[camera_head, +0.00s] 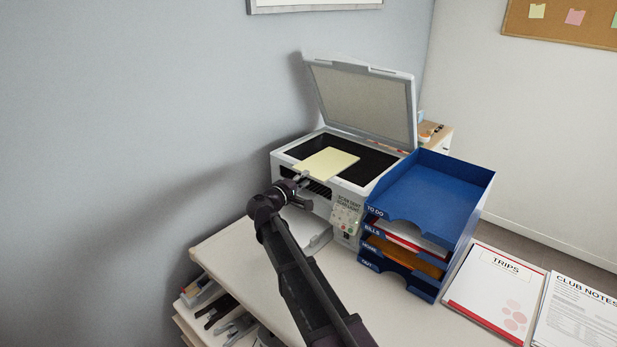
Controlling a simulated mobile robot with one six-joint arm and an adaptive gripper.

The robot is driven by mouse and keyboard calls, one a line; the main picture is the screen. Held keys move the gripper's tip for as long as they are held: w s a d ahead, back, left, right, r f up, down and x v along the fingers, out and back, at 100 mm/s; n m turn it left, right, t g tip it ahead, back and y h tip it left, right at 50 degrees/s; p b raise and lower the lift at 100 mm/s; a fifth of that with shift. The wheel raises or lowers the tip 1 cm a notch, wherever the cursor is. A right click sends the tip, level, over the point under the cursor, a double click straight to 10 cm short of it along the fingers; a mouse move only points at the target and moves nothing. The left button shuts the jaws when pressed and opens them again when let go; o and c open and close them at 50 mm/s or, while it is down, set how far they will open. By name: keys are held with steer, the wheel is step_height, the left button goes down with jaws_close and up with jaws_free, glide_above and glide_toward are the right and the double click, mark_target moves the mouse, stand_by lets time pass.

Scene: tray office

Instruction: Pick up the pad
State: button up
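The pale yellow pad (327,162) is over the dark scanning bed of the open printer-scanner (366,172). It overlaps the bed's front rim, with its near left edge towards my gripper. I cannot tell whether it rests flat on the bed or is held slightly above it. My gripper (303,178) is at the pad's near left edge, in front of the scanner. Its fingers are small and dark here, so I cannot tell whether they are closed on the pad.
The scanner lid (364,98) stands raised behind the bed. A blue tray stack (436,190) with labelled tiers holding papers stands right of the scanner. A TRIPS booklet (495,289) and a CLUB NOTES sheet (583,315) lie further right. The desk front (235,250) is bare at left.

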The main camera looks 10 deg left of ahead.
mark_target(308, 169)
steer(key=shift+x, duration=1.1)
jaws_close()
steer(key=shift+r, duration=0.15)
steer(key=shift+r+p, duration=1.15)
steer(key=shift+p, duration=0.2)
